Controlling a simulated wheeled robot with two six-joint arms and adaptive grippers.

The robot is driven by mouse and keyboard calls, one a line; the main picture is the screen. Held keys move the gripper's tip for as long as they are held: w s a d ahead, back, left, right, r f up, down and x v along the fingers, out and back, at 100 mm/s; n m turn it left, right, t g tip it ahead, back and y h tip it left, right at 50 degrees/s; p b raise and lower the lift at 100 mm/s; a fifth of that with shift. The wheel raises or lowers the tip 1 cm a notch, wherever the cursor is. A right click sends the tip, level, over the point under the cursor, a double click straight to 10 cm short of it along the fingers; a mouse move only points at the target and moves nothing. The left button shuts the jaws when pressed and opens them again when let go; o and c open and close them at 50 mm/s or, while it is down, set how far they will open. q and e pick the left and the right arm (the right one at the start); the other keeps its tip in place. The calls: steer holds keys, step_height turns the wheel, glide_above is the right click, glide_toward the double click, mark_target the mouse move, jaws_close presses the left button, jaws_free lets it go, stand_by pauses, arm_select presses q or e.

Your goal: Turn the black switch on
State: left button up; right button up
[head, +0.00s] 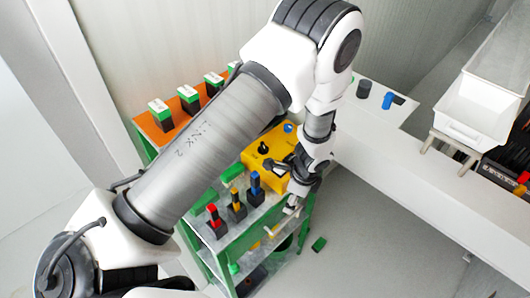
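A yellow box (252,158) stands on the green-framed cart. A small black switch (263,148) stands up from its top, and a blue knob (288,127) is near its back edge. Which position the switch is in is too small to tell. My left arm reaches in from the left and bends down over the cart. My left gripper (284,180) is at the right side of the yellow box, to the right of and in front of the black switch, apparently apart from it. Its fingers are small and partly overlapped, so their opening is unclear. My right gripper is out of view.
Red, yellow and blue-topped black pieces (237,208) stand at the cart's front. Several green-and-black blocks (189,95) line the orange shelf behind my arm. A white counter (420,165) with a black cylinder (363,89), a blue piece (388,100) and white bins (475,110) is at right.

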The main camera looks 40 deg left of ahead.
arm_select(q)
steer(key=s+f+n+h, duration=0.1)
steer(key=s+f+n, duration=0.3)
steer(key=s, duration=0.3)
steer(key=s+f+n+h, duration=0.1)
steer(key=s+f+n, duration=0.2)
steer(key=s+n, duration=0.2)
steer(key=shift+s+d+f, duration=0.3)
steer(key=shift+s+f, duration=0.05)
steer(key=shift+s, duration=0.7)
